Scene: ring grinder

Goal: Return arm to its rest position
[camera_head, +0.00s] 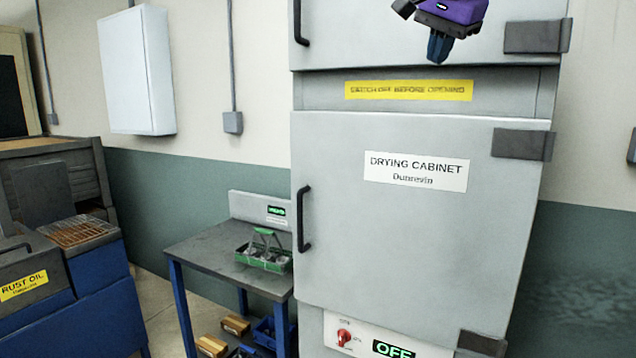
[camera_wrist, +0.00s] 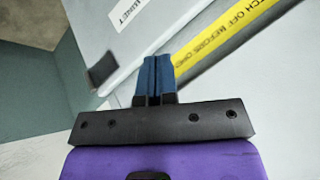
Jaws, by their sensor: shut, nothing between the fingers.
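My gripper (camera_head: 438,47) is at the top of the head view, pointing down in front of the drying cabinet (camera_head: 400,240), near the gap between its upper and lower doors. It has a purple body and dark blue fingers. In the wrist view my gripper (camera_wrist: 154,68) shows its two fingers together with nothing between them. The cabinet's yellow warning strip (camera_wrist: 235,35) lies beyond the fingers. Both cabinet doors look closed. The rest of my arm is cut off by the top edge of the head view.
A grey table (camera_head: 205,252) with a green basket (camera_head: 264,258) on it stands left of the cabinet. A blue rust oil unit (camera_head: 95,290) is at the lower left. The cabinet has black handles (camera_head: 304,218) and dark hinges (camera_head: 522,144). A red switch (camera_head: 344,337) sits beside an OFF display.

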